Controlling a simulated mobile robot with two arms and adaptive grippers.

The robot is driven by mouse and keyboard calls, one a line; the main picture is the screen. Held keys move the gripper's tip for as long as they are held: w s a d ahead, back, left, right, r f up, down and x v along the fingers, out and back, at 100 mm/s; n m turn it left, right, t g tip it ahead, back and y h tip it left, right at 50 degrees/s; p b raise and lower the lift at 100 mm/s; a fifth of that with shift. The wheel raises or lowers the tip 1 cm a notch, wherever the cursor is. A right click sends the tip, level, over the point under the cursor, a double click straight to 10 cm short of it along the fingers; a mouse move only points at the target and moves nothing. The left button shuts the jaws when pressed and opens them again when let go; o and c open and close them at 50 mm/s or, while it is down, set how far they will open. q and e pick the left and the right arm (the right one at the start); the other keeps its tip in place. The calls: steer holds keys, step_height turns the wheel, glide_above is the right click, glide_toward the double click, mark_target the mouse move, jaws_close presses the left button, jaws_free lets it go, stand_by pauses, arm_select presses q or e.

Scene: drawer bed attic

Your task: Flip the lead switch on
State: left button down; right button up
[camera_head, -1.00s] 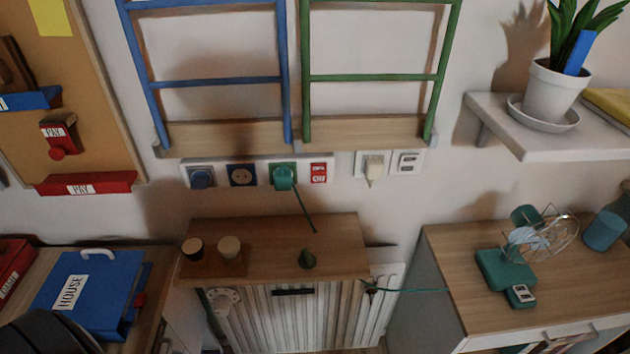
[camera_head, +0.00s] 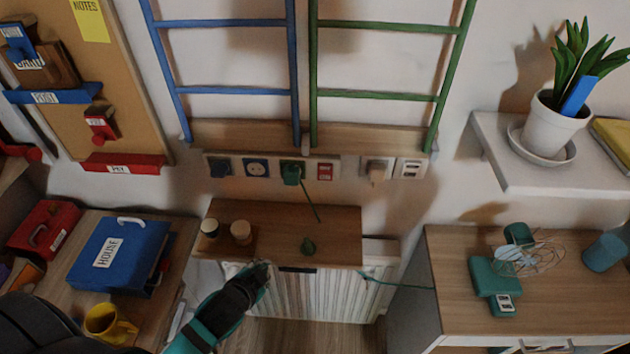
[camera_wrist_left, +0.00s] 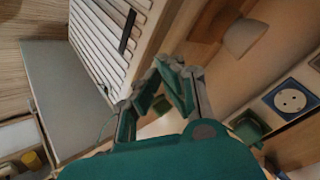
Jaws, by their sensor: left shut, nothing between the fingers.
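A white socket strip (camera_head: 272,162) is on the wall below the two ladders. It holds a dark blue socket, a blue-faced socket (camera_head: 256,168), a teal plug (camera_head: 291,173) with a green lead, and a red switch (camera_head: 325,172) at its right end. The switch's position is too small to tell. My left gripper (camera_head: 262,275) reaches in from the lower left, shut and empty, near the front edge of the wooden radiator shelf and well below the strip. Its fingers (camera_wrist_left: 168,72) show in the left wrist view, with the blue-faced socket (camera_wrist_left: 289,99) at the right. My right gripper is not in view.
The radiator shelf (camera_head: 335,225) carries two small cups (camera_head: 241,232) and a green knob-like object (camera_head: 308,246). A cabinet (camera_head: 445,250) at right holds a teal fan (camera_head: 490,280).

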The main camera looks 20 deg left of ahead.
mark_target(325, 173)
arm_select(q)
steer(key=w+r+m+t+h, duration=0.1)
steer(key=w+r+m+t, duration=0.1)
steer(key=r, duration=0.1)
steer(key=w+r+m+t+h, duration=0.1)
steer(key=w+r+m+t, duration=0.1)
steer(key=w+r+m, duration=0.1)
steer(key=shift+w+a+r+m+p, duration=0.1)
steer(key=shift+w+r+m+p, duration=0.15)
steer(key=shift+w+m+p, duration=0.1)
steer(key=d+r+m+t+h, duration=0.1)
steer(key=d+r+m+h, duration=0.3)
steer(key=m, duration=0.6)
steer(key=shift+w+d+r+h, duration=0.2)
steer(key=shift+w+r+h, duration=0.15)
steer(key=shift+r+h, duration=1.2)
steer(key=shift+f+p, duration=0.2)
steer(key=shift+p, duration=0.1)
steer(key=w+a+p+x, duration=0.1)
steer(key=p+x, duration=0.3)
steer(key=x, duration=0.9)
steer(key=shift+a, duration=0.65)
steer(key=shift+w+r, duration=0.1)
